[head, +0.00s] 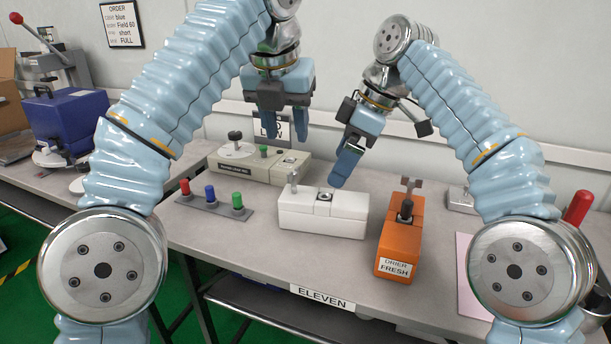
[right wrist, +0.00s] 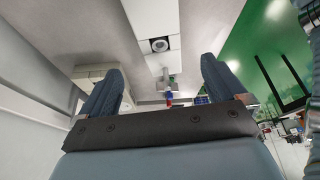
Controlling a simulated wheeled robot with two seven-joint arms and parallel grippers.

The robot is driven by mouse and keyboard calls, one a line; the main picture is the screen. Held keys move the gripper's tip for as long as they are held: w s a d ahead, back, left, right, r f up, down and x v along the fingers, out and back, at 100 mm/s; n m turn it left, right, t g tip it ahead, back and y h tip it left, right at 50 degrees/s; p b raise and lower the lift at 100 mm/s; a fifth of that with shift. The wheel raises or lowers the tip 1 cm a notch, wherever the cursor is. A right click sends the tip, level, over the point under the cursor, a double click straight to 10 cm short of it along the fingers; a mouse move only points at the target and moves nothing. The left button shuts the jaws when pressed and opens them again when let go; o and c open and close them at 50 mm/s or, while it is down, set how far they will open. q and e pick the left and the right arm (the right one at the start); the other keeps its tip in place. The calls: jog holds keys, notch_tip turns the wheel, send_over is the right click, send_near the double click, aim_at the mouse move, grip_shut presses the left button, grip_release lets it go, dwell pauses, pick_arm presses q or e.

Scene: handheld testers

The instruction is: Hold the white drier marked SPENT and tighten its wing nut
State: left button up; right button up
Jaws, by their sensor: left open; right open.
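No SPENT marking shows on the side I see. In the right wrist view the white drier (right wrist: 145,20) lies beyond and between the fingers. My right gripper (head: 347,165) is open and empty, hanging above the drier's right end, apart from it in the wrist view. My left gripper (head: 285,118) is open and empty, higher up and behind the drier.
An orange drier (head: 397,245) labelled FRESH, with a wing-shaped piece on top, stands to the right. A grey strip (head: 214,208) with red, blue and green knobs lies left. A beige tester (head: 257,166) stands behind. The front edge bears an ELEVEN label (head: 322,298).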

aim_at(321, 200)
jog(key=x, duration=1.2)
jog(key=shift+f, duration=0.3)
